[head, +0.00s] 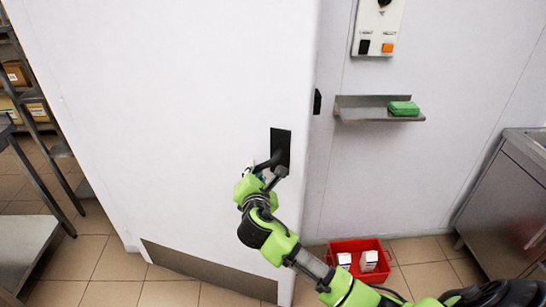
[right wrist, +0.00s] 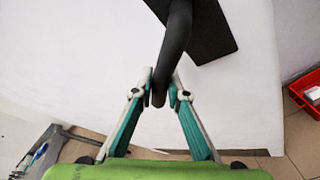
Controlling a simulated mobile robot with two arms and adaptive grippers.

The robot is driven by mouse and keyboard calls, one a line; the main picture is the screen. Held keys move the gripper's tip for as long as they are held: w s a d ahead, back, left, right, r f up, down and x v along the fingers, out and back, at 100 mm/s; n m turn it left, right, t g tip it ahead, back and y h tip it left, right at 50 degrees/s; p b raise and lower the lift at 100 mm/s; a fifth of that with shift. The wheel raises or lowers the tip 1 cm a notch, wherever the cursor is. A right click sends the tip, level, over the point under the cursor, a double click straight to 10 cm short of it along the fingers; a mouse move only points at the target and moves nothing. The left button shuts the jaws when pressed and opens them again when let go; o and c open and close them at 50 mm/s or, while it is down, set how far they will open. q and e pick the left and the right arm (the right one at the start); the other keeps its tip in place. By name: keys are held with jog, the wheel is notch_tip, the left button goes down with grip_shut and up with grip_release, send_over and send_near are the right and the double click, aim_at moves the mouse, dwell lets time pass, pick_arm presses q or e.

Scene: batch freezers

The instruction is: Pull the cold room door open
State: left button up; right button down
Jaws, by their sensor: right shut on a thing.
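The white cold room door (head: 180,110) stands at an angle to the wall, its handle side nearer to me, so it looks ajar. A black handle (head: 281,145) on a dark plate sits near its right edge. My right gripper (head: 268,175) is at the lower end of the handle. In the right wrist view, the gripper's two fingers (right wrist: 160,92) are shut on the black handle bar (right wrist: 175,45), one on each side. The gap behind the door is hidden. My left gripper is not in view.
A red crate (head: 343,246) with white containers stands on the floor right of the door. A wall shelf (head: 365,110) holds a green item (head: 404,108), below a control box (head: 378,28). Steel furniture (head: 505,200) stands at right. Racks and a steel table (head: 25,248) stand at left.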

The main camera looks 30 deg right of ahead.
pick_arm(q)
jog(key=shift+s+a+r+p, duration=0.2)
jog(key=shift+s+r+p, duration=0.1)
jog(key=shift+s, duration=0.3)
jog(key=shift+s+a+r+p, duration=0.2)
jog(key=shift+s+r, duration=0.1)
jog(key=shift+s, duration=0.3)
pick_arm(e)
jog(key=s+a, duration=0.4)
jog(key=a, duration=0.2)
jog(key=shift+s, duration=0.15)
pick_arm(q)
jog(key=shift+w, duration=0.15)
pick_arm(e)
jog(key=c, duration=2)
grip_release()
jog(key=shift+o, duration=0.2)
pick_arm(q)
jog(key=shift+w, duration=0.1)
pick_arm(e)
jog(key=v, duration=1.2)
